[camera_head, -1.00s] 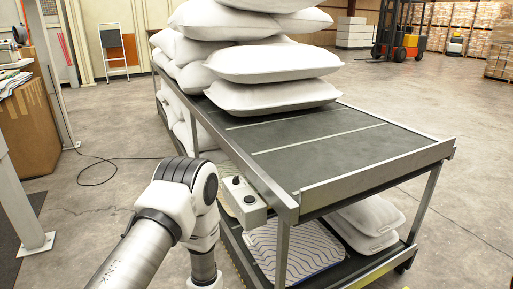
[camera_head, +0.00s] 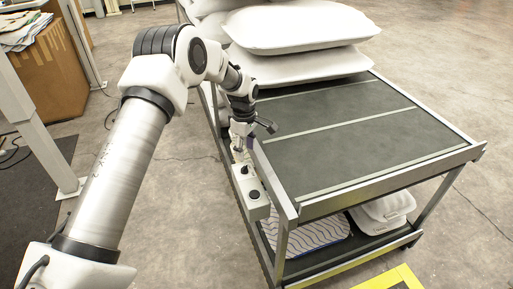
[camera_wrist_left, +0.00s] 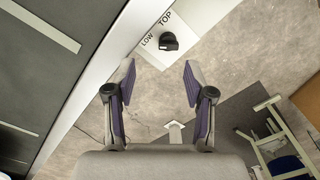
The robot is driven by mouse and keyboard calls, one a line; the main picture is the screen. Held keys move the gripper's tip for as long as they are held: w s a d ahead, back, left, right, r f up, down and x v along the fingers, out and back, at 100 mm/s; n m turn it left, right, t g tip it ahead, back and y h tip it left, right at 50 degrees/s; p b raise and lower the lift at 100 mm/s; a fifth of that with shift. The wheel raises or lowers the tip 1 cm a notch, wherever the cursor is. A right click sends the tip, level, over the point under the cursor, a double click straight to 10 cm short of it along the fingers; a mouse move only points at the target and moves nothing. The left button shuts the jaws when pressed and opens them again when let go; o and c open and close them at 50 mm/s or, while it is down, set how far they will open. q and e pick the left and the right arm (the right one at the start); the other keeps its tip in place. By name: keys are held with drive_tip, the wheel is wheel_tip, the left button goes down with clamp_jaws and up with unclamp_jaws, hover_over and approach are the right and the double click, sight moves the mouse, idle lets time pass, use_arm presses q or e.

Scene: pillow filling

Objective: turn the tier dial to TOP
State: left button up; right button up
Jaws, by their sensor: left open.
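The tier dial (camera_wrist_left: 169,41) is a black knob on a white panel (camera_wrist_left: 210,18), at the top middle of the left wrist view. The words LOW and TOP are printed beside it; I cannot tell clearly which one it points to. My left gripper (camera_wrist_left: 159,74) is open and empty, its two purple-lined fingers apart, with the dial beyond the tips and not touched. In the head view my left gripper (camera_head: 242,147) hangs over the far end of the white control box (camera_head: 256,209) on the cart's side, partly hiding it. My right gripper is out of view.
The grey cart's top deck (camera_head: 350,140) is bare at the near end, with white pillows (camera_head: 300,27) stacked behind. A cardboard box (camera_head: 50,70) stands at the left.

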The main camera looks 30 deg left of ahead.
sight(244, 166)
use_arm(q)
drive_tip(key=shift+s+f, duration=0.15)
drive_tip(key=shift+s, duration=0.05)
drive_tip(key=shift+s+d+f, duration=0.1)
drive_tip(key=shift+s+f, duration=0.25)
drive_tip(key=shift+f, duration=0.25)
drive_tip(key=shift+s+f, duration=0.35)
drive_tip(key=shift+f, duration=0.25)
drive_tip(key=f, duration=0.4)
drive_tip(key=shift+w+f, duration=0.1)
drive_tip(key=shift+w, duration=0.25)
drive_tip(key=shift+s, duration=0.15)
drive_tip(key=shift+c, duration=0.4)
clamp_jaws()
